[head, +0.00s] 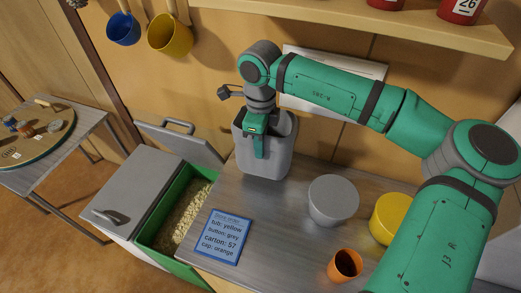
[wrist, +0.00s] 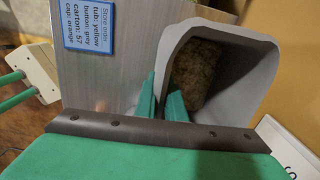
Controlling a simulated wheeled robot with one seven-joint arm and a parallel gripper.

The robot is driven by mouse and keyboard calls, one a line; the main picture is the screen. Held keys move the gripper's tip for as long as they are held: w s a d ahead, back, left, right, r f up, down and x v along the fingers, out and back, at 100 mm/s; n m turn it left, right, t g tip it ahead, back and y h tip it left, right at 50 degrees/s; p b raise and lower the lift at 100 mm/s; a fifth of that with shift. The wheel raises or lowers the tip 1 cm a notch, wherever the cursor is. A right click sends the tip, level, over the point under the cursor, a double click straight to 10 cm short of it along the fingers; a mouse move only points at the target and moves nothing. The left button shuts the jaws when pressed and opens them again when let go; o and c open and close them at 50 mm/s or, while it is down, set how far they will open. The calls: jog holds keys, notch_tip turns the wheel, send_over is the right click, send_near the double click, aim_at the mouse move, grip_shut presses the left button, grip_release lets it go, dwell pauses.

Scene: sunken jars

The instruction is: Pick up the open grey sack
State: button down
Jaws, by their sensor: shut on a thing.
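The open grey sack (head: 280,160) stands upright at the back left of the metal counter, against the wall. In the wrist view its wide mouth (wrist: 262,85) faces me, and brown grainy contents show inside. My gripper (head: 260,148) is at the sack's near left rim. In the wrist view my gripper (wrist: 162,100) has one green finger outside the sack wall and one inside, shut on the rim. The sack seems to rest on the counter, though its base is partly hard to judge.
A grey tub (head: 333,200), a yellow tub (head: 388,218) and an orange cup (head: 345,265) stand to the right. A blue order card (head: 223,237) lies in front.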

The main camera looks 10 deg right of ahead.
jog(key=s+a+r, duration=0.2)
jog(key=s+r, duration=0.6)
jog(key=s, duration=0.4)
jog(key=shift+s+a+r, duration=0.15)
jog(key=shift+s+r, duration=0.05)
jog(key=shift+r, duration=0.05)
